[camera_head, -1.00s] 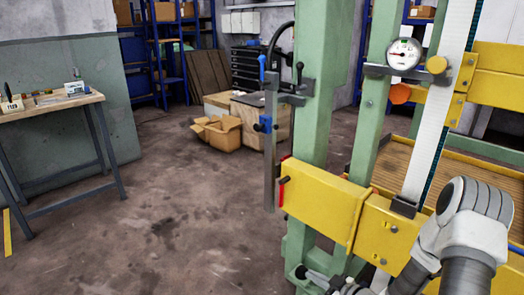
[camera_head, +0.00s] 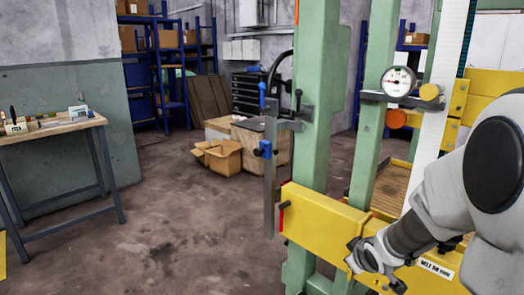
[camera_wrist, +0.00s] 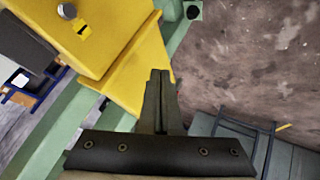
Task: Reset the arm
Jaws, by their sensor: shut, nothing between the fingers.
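My arm reaches in from the right in the head view, with my gripper (camera_head: 352,262) low in front of the yellow crossbeam (camera_head: 318,212) of the green-framed machine. In the wrist view my gripper (camera_wrist: 160,78) shows its two dark fingers together, with nothing between them. The yellow beam (camera_wrist: 110,45) lies just left of and beyond the fingertips there. I cannot tell whether the fingers touch it. The green post (camera_head: 313,110) carries a bracket with blue knobs and a red handle below it.
A dial gauge (camera_head: 398,81) sits on the right post. A workbench (camera_head: 60,124) stands at the left, with small items on it. Cardboard boxes (camera_head: 222,156) and blue shelves (camera_head: 167,70) are at the back. The floor (camera_head: 170,220) between bench and machine is clear.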

